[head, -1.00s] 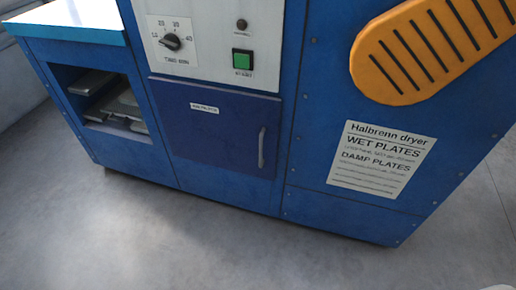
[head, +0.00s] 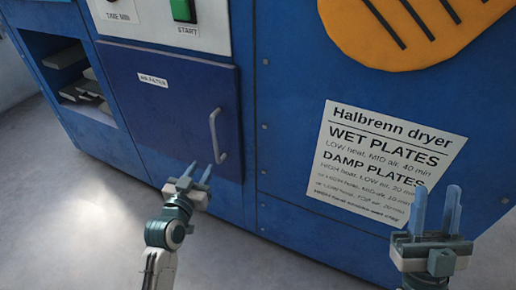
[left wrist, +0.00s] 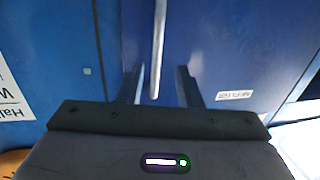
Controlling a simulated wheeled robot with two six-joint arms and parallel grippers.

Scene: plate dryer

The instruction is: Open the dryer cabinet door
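The dark blue cabinet door (head: 165,95) is shut flush in the lower front of the dryer. Its silver vertical bar handle (head: 215,135) is near the door's right edge. My left gripper (head: 198,173) is open just below and in front of the handle in the head view. In the left wrist view the handle (left wrist: 158,45) runs down between the two spread fingers (left wrist: 160,88), with gaps on both sides; contact is not seen. My right gripper (head: 437,210) is open and empty, in front of the instruction sign.
A white instruction sign (head: 380,160) and an orange vented panel (head: 405,30) are on the dryer right of the door. A green start button (head: 183,10) is above it. An open bay (head: 75,80) with stacked grey items is at left. The floor in front is clear.

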